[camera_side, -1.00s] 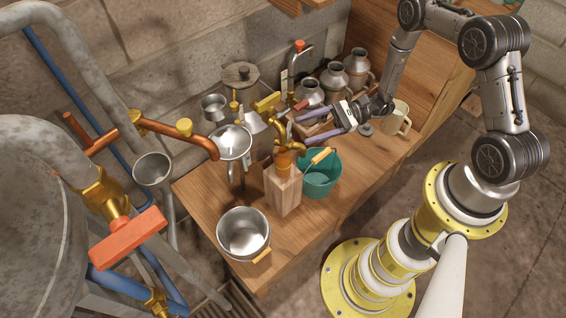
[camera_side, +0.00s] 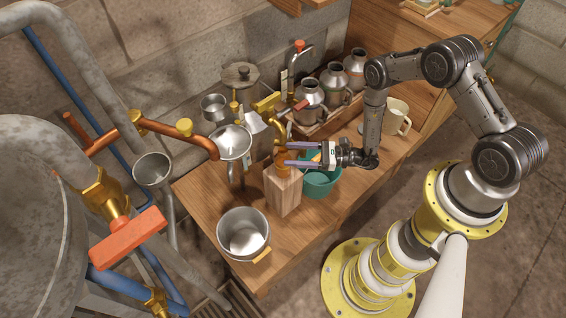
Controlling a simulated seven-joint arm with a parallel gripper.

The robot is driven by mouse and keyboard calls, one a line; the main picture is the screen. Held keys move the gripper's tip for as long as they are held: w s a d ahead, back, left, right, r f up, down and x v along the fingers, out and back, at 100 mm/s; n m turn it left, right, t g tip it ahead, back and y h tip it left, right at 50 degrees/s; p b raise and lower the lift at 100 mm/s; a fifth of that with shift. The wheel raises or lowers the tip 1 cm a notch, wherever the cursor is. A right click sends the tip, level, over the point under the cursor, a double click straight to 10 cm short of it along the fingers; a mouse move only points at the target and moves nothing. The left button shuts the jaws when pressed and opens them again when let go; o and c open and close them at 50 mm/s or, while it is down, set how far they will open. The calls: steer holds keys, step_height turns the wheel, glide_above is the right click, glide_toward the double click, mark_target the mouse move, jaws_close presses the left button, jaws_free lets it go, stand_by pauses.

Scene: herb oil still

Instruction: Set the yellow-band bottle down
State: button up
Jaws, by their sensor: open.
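I cannot make out a yellow band on any bottle. Several metal bottles stand at the back of the bench, among them a front one (camera_side: 311,92), a middle one (camera_side: 334,78) and a back one (camera_side: 356,66). The front one is in or beside a wooden tray (camera_side: 322,128).
A teal bucket (camera_side: 319,185) stands right of the block, partly under my gripper. A steel pot (camera_side: 243,228) is at the bench's front left. A brass tap (camera_side: 279,127) rises behind the block. A cream mug (camera_side: 397,115) stands at the right. The front bench (camera_side: 303,228) is clear.

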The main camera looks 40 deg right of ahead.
mark_target(279, 153)
steer(key=shift+x, duration=3.2)
jaws_close()
steer(key=shift+w+r, duration=0.1)
